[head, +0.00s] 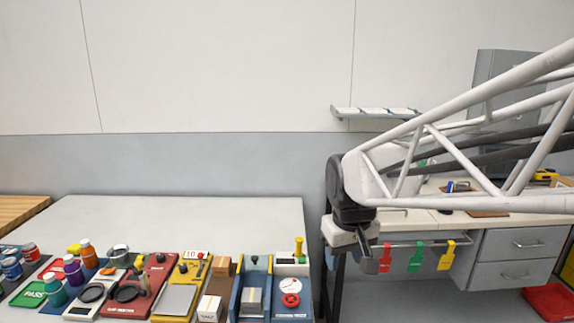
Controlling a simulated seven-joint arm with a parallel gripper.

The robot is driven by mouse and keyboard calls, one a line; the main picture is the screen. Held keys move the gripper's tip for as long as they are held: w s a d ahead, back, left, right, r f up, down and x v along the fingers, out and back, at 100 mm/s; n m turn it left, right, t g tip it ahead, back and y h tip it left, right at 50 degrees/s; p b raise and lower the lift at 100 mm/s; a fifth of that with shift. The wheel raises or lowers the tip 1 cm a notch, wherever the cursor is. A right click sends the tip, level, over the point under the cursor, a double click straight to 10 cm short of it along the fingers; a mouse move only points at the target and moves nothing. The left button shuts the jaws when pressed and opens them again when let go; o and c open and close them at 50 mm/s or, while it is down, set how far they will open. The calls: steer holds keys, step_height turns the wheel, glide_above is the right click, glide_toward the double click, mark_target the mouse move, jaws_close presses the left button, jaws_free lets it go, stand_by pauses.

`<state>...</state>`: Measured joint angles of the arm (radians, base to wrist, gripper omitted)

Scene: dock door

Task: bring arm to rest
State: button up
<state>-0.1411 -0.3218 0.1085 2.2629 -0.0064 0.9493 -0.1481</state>
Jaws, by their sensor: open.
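My arm reaches in from the right edge as a white tubular frame and ends in a dark wrist joint. My gripper (370,263) hangs below that joint, pointing down, in the gap between the left table and the desk. It is open, and nothing shows in it. In the picture it sits just left of a red tag (386,258); how far apart they are in depth I cannot tell. The arm hides part of the desk and the wall behind it.
The left table (190,220) has a bare back half and crowded front: a green PASS mat (30,293), bottles, red and yellow fixtures, small boxes. Green (415,257) and yellow (446,256) tags hang by the desk (425,222). A shelf (375,112) is on the wall.

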steer(key=s+d+f+m, duration=0.1)
steer(key=s+d, duration=0.2)
steer(key=s, duration=0.5)
steer(key=s+d+f+m+t, duration=0.1)
steer(key=s+d, duration=0.3)
steer(key=s, duration=0.5)
steer(key=shift+f+m, duration=0.35)
steer(key=shift+m, duration=0.45)
